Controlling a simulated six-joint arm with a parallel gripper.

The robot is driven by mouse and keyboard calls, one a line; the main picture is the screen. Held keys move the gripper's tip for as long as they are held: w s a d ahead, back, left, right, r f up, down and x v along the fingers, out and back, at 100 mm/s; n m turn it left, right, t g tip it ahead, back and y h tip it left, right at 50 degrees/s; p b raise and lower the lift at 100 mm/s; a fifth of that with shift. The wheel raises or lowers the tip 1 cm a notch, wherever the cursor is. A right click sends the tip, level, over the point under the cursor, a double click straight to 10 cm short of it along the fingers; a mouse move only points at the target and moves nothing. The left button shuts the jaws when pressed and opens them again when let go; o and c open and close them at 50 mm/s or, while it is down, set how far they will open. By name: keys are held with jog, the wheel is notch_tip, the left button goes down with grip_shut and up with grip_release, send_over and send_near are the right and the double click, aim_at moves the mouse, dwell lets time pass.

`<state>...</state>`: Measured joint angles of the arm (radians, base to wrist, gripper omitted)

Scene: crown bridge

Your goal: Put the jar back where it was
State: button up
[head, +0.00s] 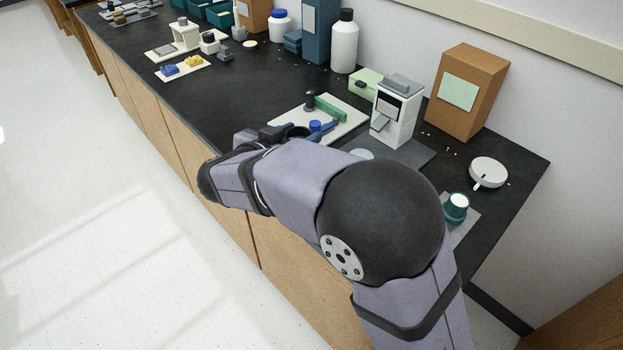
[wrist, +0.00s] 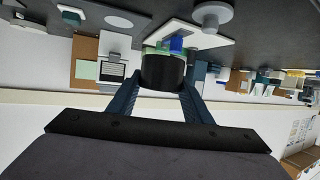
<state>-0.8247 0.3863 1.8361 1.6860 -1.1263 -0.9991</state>
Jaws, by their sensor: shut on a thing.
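My gripper (head: 299,131) is shut on a dark, round jar (wrist: 163,74), whose side fills the space between the two blue fingers in the wrist view, which looks upside down. In the head view my arm hides most of the jar, and only a dark round part shows between the fingers. It is held near a white board (head: 348,118) bearing a green bar (head: 330,107) and a blue-topped piece (head: 315,126). I cannot tell whether the jar touches anything below.
A white device (head: 397,112) on a grey mat (head: 412,153) and a brown box (head: 467,90) stand to the right. A teal cup (head: 456,207) and a white round dish (head: 488,172) are near the right end. A white bottle (head: 344,45) stands behind.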

jog(key=shift+m+g+h, duration=0.5)
jog(key=shift+m+h, duration=0.4)
jog(key=shift+s+d+f+b, duration=0.2)
jog(key=shift+d+f, duration=0.25)
jog(key=shift+f, duration=0.45)
jog(key=shift+s+d+f+b, duration=0.15)
jog(key=shift+d+f, duration=0.3)
jog(key=shift+f, duration=0.45)
jog(key=shift+s+d+f+b, duration=0.2)
jog(key=shift+d+f, duration=0.25)
jog(key=shift+f, duration=0.45)
jog(key=shift+f, duration=0.1)
jog(key=shift+f, duration=1.75)
jog(key=shift+f, duration=0.15)
jog(key=o, duration=1.4)
